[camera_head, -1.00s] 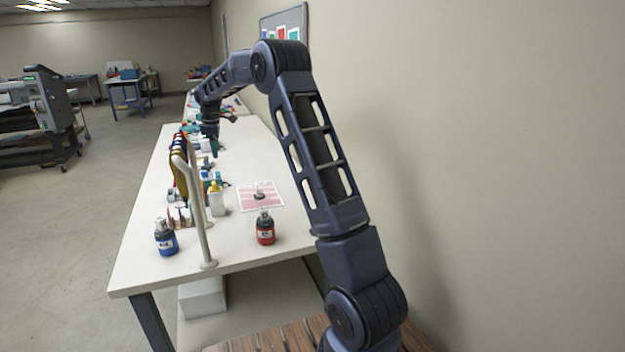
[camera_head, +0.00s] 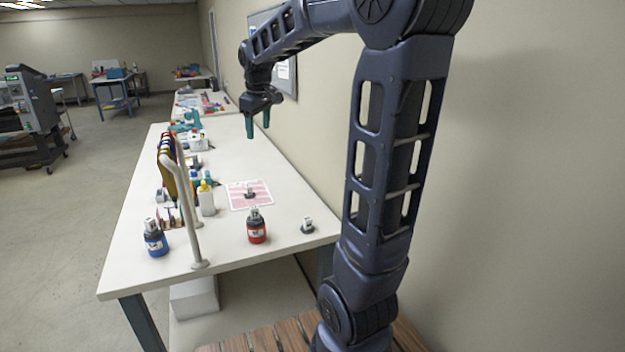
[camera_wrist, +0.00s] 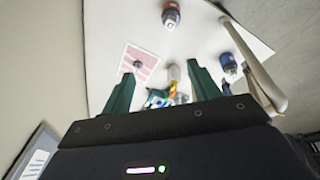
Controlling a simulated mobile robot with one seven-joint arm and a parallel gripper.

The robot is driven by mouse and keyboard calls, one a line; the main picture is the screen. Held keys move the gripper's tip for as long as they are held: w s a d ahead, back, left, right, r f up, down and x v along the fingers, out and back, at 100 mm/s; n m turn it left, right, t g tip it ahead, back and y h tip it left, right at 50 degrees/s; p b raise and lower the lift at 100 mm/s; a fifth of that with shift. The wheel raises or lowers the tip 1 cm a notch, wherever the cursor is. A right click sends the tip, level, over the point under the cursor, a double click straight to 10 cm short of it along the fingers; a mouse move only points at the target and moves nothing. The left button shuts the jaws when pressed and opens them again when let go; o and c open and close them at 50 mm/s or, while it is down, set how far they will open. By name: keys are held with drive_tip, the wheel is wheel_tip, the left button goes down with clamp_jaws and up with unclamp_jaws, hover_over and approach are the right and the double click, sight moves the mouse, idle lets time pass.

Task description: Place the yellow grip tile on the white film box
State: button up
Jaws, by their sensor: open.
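My gripper (camera_head: 258,128) is open and empty, above the far right part of the white table. Its two green fingers also show in the wrist view (camera_wrist: 161,72), spread apart and pointing at the tabletop. I cannot pick out a yellow grip tile with certainty; the small things near the table's left edge overlap. A small white box-like thing (camera_head: 198,142), possibly the white film box, stands towards the far left of the table. No gripper contact with anything shows.
A pale rail (camera_head: 188,205) rises near the left. A pink-printed sheet (camera_head: 262,196) lies mid-table. The right side is mostly clear; a wall borders it.

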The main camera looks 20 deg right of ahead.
drive_tip(key=s+d+f+m, duration=0.2)
drive_tip(key=s, duration=0.6)
drive_tip(key=s+d+f+m+t, duration=0.1)
drive_tip(key=s+d+f+m, duration=0.1)
drive_tip(key=s, duration=0.7)
drive_tip(key=s+d+f+m+t, duration=0.1)
drive_tip(key=s+d+f+m, duration=0.2)
drive_tip(key=s, duration=0.5)
drive_tip(key=shift+s+f+m, duration=0.25)
drive_tip(key=shift+f+m, duration=0.1)
drive_tip(key=shift+m, duration=0.05)
